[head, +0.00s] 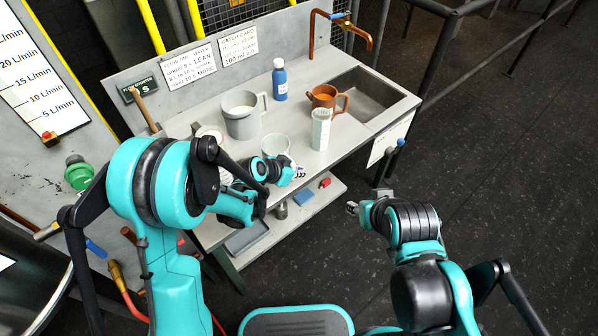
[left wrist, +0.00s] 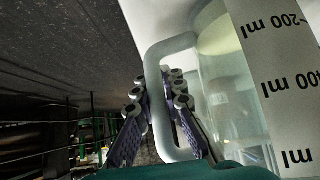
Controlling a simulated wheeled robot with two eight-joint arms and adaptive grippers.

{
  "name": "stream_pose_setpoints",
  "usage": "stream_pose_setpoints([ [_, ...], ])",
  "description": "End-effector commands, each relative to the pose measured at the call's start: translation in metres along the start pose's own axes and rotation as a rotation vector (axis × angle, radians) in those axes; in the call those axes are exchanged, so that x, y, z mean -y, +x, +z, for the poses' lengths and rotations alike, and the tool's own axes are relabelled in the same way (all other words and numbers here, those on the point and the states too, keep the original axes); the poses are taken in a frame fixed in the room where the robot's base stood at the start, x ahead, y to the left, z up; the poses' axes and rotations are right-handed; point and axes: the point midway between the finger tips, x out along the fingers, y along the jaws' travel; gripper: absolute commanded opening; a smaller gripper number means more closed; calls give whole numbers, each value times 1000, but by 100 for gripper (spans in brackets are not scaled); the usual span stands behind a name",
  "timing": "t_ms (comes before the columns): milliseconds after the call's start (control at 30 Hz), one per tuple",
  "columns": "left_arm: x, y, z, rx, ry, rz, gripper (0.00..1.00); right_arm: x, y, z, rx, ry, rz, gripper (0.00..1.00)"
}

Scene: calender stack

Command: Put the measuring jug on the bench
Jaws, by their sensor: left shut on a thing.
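The measuring jug (left wrist: 235,90) is clear, with a white ml scale and a pale handle, and fills the right of the left wrist view. In the head view I take the clear vessel (head: 276,144) behind my left wrist to be this jug; its lower part is hidden. My left gripper (left wrist: 163,95) has its fingers on both sides of the handle and is shut on it. It also shows in the head view (head: 299,173), at the bench's front edge. The grey bench (head: 345,152) is below; whether the jug touches it is unclear. My right gripper (head: 352,208) is off the bench, its fingers too small to judge.
A grey jug (head: 242,118), a blue bottle (head: 280,82), a brown jug (head: 323,98) and a tall pale measuring vessel (head: 320,130) stand on the bench. A sink (head: 362,97) is at its right. A lower shelf (head: 315,205) holds small items. Bare bench shows right of the tall vessel.

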Motion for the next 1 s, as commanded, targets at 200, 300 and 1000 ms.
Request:
stream_pose_setpoints([
  [200,0,2,1,0,0,0,26,0,0,0,0,0,0,40],
  [300,0,2,1,0,0,0,30,0,0,0,0,0,0,40],
  [1000,1,-86,-3,0,-4,-2,30,0,-32,-23,0,0,0,40],
])
